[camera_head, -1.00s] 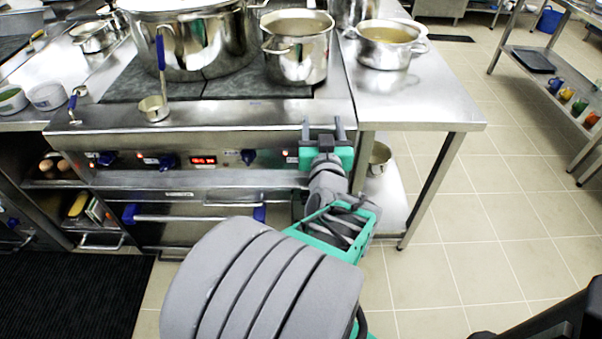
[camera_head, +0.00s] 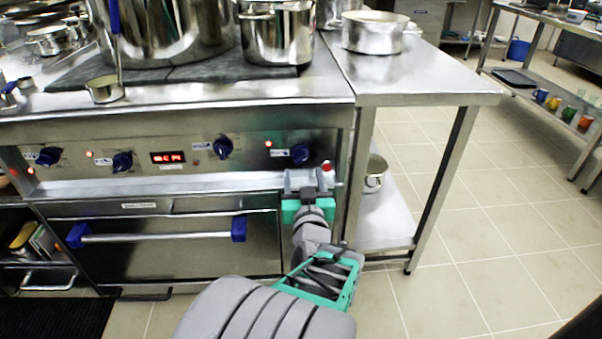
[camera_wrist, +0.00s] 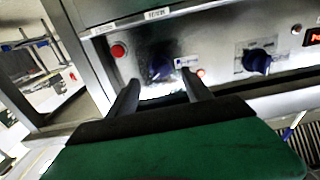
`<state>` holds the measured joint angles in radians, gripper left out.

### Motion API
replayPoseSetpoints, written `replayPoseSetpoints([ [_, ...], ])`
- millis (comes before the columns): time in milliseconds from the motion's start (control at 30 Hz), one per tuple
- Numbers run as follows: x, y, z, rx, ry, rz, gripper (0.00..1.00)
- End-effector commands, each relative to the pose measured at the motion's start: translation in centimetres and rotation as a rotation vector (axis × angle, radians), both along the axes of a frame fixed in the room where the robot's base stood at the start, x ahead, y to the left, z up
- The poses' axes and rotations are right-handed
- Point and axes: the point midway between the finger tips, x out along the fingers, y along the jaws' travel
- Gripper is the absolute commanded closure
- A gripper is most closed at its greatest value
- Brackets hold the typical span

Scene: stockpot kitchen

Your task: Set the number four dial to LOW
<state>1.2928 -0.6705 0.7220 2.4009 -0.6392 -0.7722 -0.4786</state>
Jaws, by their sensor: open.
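The control panel (camera_head: 75,158) on the stove front carries a row of blue dials. The rightmost, fourth from the left, is dial four (camera_head: 300,153), beside a red button (camera_head: 327,167). Its numbering and setting marks are too small to read. My gripper (camera_head: 306,180) is open and empty, just below dial four in the head view. In the wrist view dial four (camera_wrist: 160,68) shows between and beyond the open fingers of my gripper (camera_wrist: 160,86), with the red button (camera_wrist: 118,50) to its left. I see no contact with the dial.
The third dial (camera_head: 223,147) and a red display (camera_head: 167,158) lie to the left. An oven door handle (camera_head: 158,236) sticks out below. Pots (camera_head: 277,38) stand on the stove. A steel table (camera_head: 430,85) adjoins at right; the tiled floor (camera_head: 480,225) beyond is clear.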

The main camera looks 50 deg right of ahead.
Motion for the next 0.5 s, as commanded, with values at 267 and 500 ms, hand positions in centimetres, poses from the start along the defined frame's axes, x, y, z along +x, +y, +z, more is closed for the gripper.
replayPoseSetpoints([
  [267,3.5,-3.7,-0.1,0.001,0.001,0.004,0.42],
  [500,4.3,-4.8,0.1,0.0,0.0,0.001,0.42],
])
